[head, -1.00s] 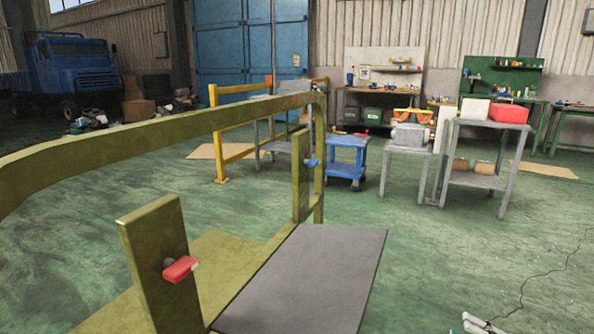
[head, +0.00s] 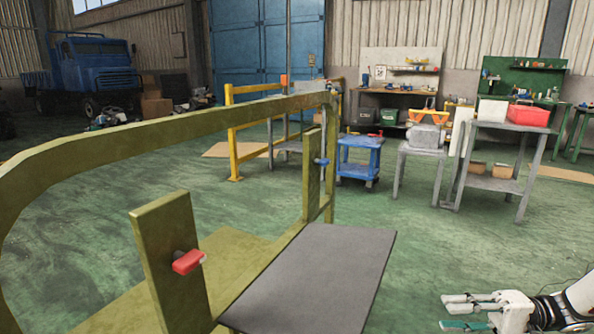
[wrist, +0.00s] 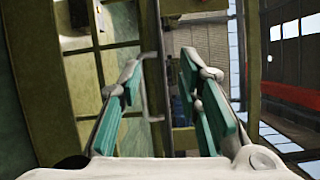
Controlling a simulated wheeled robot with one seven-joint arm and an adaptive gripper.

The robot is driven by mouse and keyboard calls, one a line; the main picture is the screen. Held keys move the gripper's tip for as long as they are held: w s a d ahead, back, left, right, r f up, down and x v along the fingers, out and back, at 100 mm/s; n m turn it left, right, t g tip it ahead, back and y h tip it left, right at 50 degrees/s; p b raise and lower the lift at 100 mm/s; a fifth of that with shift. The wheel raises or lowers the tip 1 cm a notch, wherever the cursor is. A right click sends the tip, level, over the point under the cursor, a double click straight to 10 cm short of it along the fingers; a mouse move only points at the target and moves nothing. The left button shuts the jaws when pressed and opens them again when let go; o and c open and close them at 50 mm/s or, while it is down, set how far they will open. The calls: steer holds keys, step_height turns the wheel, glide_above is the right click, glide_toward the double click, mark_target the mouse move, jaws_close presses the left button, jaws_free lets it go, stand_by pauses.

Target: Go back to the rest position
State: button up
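My gripper (head: 455,312) is at the lower right of the head view, to the right of the dark grey plate and apart from it. Its fingers point left. In the wrist view the two green-padded fingers of my gripper (wrist: 160,85) stand apart with nothing between them, so it is open and empty. The olive chassis frame (head: 165,130) fills the left and middle of the head view. It carries a red handle (head: 187,262) on the near upright and a blue handle (head: 321,161) on the far one.
The dark grey plate (head: 315,275) lies beside the frame, left of my gripper. A blue cart (head: 358,160), grey tables (head: 490,188) and a yellow rail (head: 232,135) stand farther back. The green floor (head: 410,230) between plate and tables is clear.

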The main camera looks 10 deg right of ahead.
steer(key=s+a+r+n+g+h, duration=0.2)
steer(key=s+a+r+g+h, duration=0.2)
steer(key=a+r, duration=0.3)
steer(key=s+a+r+n+g+h, duration=0.1)
steer(key=s+a+r+g+h, duration=0.35)
steer(key=a, duration=0.35)
steer(key=s+a+r+n+t+h, duration=0.15)
steer(key=s+h, duration=0.25)
steer(key=s, duration=0.4)
steer(key=s+a+r+m+t+h, duration=0.1)
steer(key=s+a+r+t+h, duration=0.15)
steer(key=s+h, duration=0.35)
step_height(320, 180, up, 25)
steer(key=s+t+y+p, duration=0.1)
steer(key=t+p, duration=0.4)
steer(key=p, duration=1.8)
steer(key=shift+s+d+p, duration=0.15)
steer(key=shift+d+p, duration=0.2)
steer(key=shift+p, duration=0.05)
steer(key=shift+n, duration=0.25)
